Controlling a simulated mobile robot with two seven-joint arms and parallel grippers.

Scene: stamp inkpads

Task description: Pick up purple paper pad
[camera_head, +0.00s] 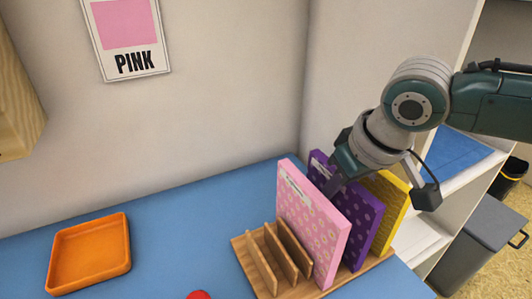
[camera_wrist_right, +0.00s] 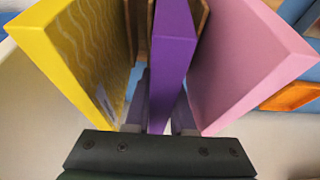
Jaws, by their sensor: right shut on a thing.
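The purple paper pad (camera_head: 361,216) stands upright in the wooden rack (camera_head: 341,281), between the pink pad (camera_head: 311,222) and the yellow pad (camera_head: 391,194). My right gripper (camera_head: 337,184) reaches down over the purple pad from the upper right and is shut on it. In the right wrist view the purple pad (camera_wrist_right: 172,62) runs up the middle between the two fingers, with the yellow pad (camera_wrist_right: 75,55) to the left and the pink pad (camera_wrist_right: 248,65) to the right. My left gripper is not in view.
An orange tray (camera_head: 90,252) lies on the blue table (camera_head: 185,240) at the left. Part of a red object (camera_head: 198,295) shows at the front edge. A "PINK" poster (camera_head: 126,38) hangs on the wall. White shelves (camera_head: 455,165) and a grey bin (camera_head: 481,243) stand at the right.

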